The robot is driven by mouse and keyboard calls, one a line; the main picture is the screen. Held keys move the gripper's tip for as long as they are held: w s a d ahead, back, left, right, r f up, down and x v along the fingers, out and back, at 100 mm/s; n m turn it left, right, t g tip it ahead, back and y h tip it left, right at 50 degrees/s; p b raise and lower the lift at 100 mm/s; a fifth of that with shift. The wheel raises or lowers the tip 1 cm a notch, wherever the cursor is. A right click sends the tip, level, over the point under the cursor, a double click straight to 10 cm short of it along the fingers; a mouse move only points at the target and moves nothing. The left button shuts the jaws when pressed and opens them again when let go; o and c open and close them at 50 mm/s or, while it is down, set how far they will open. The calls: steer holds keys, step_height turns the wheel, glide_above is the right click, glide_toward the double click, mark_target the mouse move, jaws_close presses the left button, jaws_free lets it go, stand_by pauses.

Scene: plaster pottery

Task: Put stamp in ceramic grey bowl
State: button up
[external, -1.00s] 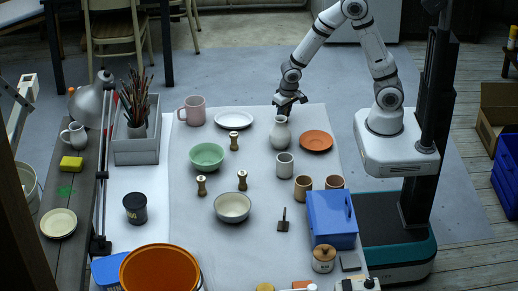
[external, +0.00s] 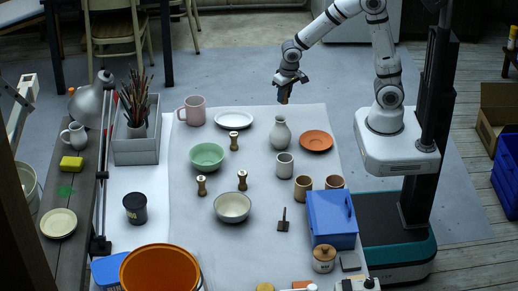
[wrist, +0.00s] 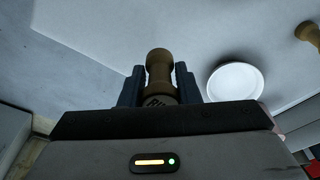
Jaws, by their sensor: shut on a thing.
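My gripper (external: 287,82) is above the far edge of the table, behind the grey vase, and shut on a wooden stamp (wrist: 160,70). In the wrist view the stamp is upright between the two dark fingers, with dark marks on its lower end. In the external view the held stamp (external: 284,97) is small and dim below the fingers. The ceramic grey bowl (external: 232,207) stands near the middle of the table, nearer the camera and left of my gripper. It looks empty. Other similar stamps stand on the table (external: 234,141), (external: 242,180), (external: 201,186).
A grey vase (external: 280,134) stands just in front of my gripper. A white plate (external: 233,121), green bowl (external: 206,156), grey cup (external: 285,164) and orange plate (external: 316,141) are around it. A blue box (external: 331,215) stands at the right. The table right of the grey bowl is partly clear.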

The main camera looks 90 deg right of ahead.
steer(key=shift+r, duration=0.6)
steer(key=shift+w+a+r, duration=0.1)
steer(key=shift+w, duration=0.1)
steer(key=w+a+r+n+p, duration=0.2)
steer(key=w+a+r+p, duration=0.2)
steer(key=w+a, duration=0.65)
steer(key=n+y+p, duration=0.1)
steer(key=n+p, duration=0.7)
steer(key=p, duration=0.2)
glide_above(233, 215)
steer(key=shift+t, duration=0.3)
steer(key=shift+a+f+b, duration=0.1)
steer(key=shift+f+b, duration=2)
steer(key=shift+f, duration=3.25)
